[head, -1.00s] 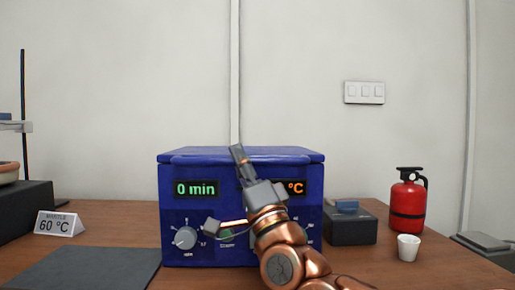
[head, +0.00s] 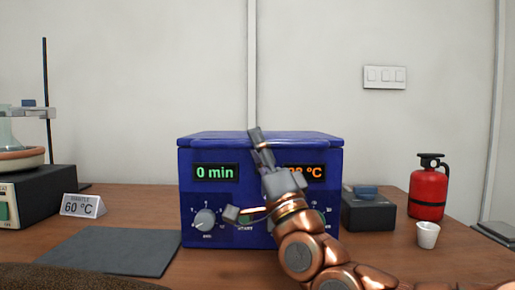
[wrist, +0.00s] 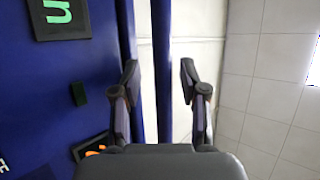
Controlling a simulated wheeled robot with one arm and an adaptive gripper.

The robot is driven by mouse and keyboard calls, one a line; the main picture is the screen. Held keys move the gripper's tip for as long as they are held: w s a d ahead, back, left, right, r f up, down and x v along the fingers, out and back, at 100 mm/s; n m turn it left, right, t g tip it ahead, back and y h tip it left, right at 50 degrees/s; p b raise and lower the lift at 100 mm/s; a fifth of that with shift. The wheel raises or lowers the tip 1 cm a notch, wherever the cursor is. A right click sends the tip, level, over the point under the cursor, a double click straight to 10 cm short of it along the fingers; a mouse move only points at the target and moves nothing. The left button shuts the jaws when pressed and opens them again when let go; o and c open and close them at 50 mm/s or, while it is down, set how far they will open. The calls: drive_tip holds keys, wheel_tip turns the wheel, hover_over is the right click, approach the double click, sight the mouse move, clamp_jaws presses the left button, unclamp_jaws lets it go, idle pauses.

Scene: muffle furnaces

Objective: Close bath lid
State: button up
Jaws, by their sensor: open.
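The bath is a blue box (head: 262,235) on the bench, with a green "0 min" display, an orange temperature display and a knob on its front. Its blue lid (head: 210,137) shows in the head view as a thin band across the top. In the wrist view a blue bar (wrist: 161,130), likely the lid's edge, is apart from the blue front (wrist: 60,100), with a pale strip between them. I cannot tell how far the lid is raised. My gripper (head: 258,142) is in front of the bath's top edge, open and empty; its fingers (wrist: 158,70) sit either side of the bar.
A dark mat (head: 110,251) lies left of the bath, near a "60 °C" sign (head: 83,205) and a dark-sided unit (head: 40,192). A black box (head: 368,212), a red extinguisher-like bottle (head: 428,190) and a white cup (head: 427,235) stand at the right.

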drive_tip(key=shift+r, duration=0.1)
drive_tip(key=shift+r, duration=5)
drive_tip(key=shift+s+d+f+b, duration=0.15)
drive_tip(key=shift+d+f+b, duration=0.05)
drive_tip(key=shift+f+b, duration=0.2)
drive_tip(key=s+d+f+b, duration=0.3)
drive_tip(key=f+b, duration=0.1)
drive_tip(key=f, duration=0.3)
drive_tip(key=shift+s, duration=0.15)
